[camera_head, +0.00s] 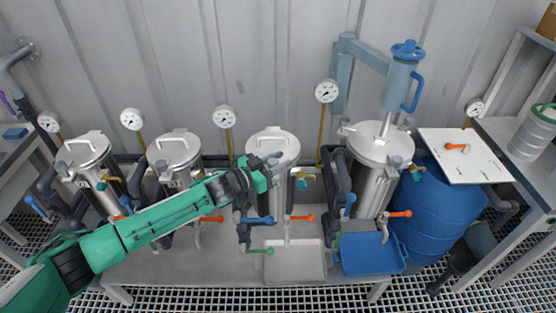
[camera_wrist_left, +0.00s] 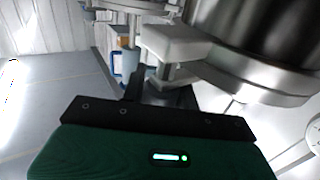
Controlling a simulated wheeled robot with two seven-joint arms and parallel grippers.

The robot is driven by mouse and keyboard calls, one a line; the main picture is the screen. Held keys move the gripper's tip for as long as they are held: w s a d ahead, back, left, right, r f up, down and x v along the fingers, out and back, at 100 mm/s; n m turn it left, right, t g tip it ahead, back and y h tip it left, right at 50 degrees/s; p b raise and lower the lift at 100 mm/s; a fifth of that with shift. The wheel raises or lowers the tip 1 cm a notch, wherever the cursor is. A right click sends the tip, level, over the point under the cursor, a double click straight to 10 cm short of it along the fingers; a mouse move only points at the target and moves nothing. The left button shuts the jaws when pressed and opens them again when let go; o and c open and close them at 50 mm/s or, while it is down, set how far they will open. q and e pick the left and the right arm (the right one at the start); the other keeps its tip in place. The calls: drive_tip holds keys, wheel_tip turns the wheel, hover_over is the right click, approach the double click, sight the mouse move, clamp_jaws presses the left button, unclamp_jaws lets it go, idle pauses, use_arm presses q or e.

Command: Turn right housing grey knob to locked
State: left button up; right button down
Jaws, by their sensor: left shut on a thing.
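My left gripper (camera_head: 266,166) is at the left side of the lid of the steel housing (camera_head: 275,147), the second large vessel from the right. It is shut on a grey knob, which shows in the left wrist view as a light grey block on a short stem (camera_wrist_left: 176,42). In the head view the gripper mostly hides this knob, so I cannot tell its exact angle. The rightmost steel housing (camera_head: 372,185) stands apart from the gripper. My right gripper is not in view.
Two more steel vessels (camera_head: 175,147) (camera_head: 82,148) stand to the left, with gauges (camera_head: 224,117) behind. Orange-handled valves (camera_head: 302,217) and blue handles stick out in front. A white tray (camera_head: 296,270), a blue tray (camera_head: 372,268) and a blue barrel (camera_head: 438,215) are close by.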

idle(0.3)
use_arm(q)
drive_tip(key=o, duration=1)
drive_tip(key=shift+c, duration=0.2)
drive_tip(key=shift+s+a+f, duration=0.1)
drive_tip(key=shift+s+a, duration=0.2)
drive_tip(key=shift+a, duration=0.2)
drive_tip(key=b+v, duration=0.2)
drive_tip(key=v, duration=1)
drive_tip(key=shift+s+a+b, duration=0.15)
drive_tip(key=shift+a+b, duration=0.1)
drive_tip(key=shift+b, duration=0.05)
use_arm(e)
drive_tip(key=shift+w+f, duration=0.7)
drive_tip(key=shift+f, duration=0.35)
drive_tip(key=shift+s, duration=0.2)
